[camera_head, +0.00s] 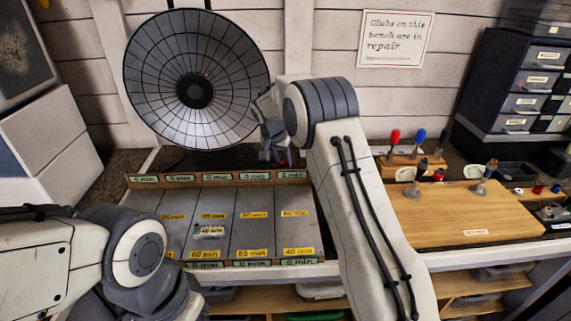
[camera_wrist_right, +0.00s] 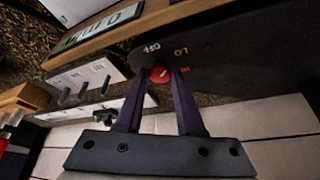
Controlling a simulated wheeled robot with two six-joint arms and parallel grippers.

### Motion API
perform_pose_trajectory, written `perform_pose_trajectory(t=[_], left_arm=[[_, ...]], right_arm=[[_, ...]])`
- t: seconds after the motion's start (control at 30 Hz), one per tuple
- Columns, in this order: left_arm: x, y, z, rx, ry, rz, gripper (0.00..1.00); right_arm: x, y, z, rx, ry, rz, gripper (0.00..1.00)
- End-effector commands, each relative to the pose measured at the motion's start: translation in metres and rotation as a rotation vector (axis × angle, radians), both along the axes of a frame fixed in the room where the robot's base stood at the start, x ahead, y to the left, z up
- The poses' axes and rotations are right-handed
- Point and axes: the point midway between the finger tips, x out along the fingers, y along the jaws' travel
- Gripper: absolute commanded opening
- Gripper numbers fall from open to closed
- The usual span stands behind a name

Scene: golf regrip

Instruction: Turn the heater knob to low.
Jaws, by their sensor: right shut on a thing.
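The heater is a large round dish with a wire grille (camera_head: 160,62) at the back left in the head view. The red knob (camera_wrist_right: 160,74) shows on its dark base panel (camera_wrist_right: 250,60) in the right wrist view. Labels reading OFF, LO and HI, printed upside down in that view, sit around it. My right gripper (camera_wrist_right: 160,82) is shut on the knob, one dark finger on each side. In the head view the right gripper (camera_head: 278,153) is at the heater's lower right and hides the knob. I cannot tell where the knob points.
A grey slotted rack (camera_head: 222,235) with minute labels lies in front of the heater. A wooden board (camera_head: 450,225) and a small stand with red and blue-topped tools (camera_head: 408,160) are on the right. Drawers (camera_head: 520,100) stand at the back right.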

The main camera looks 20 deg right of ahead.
Motion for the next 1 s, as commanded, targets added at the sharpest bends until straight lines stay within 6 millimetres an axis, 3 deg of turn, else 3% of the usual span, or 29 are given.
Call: perform_pose_trajectory(t=[0.4, 0.9, 0.93, 1.0], left_arm=[[0.0001, 0.0000, -0.0066, 0.000, 0.000, 0.000, 0.50], [0.0001, 0.0000, -0.0068, 0.000, 0.000, 0.000, 0.50], [0.0001, 0.0000, -0.0068, 0.000, 0.000, 0.000, 0.50], [0.0001, 0.0000, -0.0068, 0.000, 0.000, 0.000, 0.50]], right_arm=[[0.0000, -0.0020, -0.0013, -0.003, 0.005, -0.171, 0.00], [-0.0007, -0.0029, -0.0015, -0.005, 0.007, -0.190, 0.00], [-0.0007, -0.0029, -0.0015, -0.004, 0.008, -0.190, 0.41], [-0.0007, -0.0029, -0.0015, -0.004, 0.008, -0.190, 0.66]])
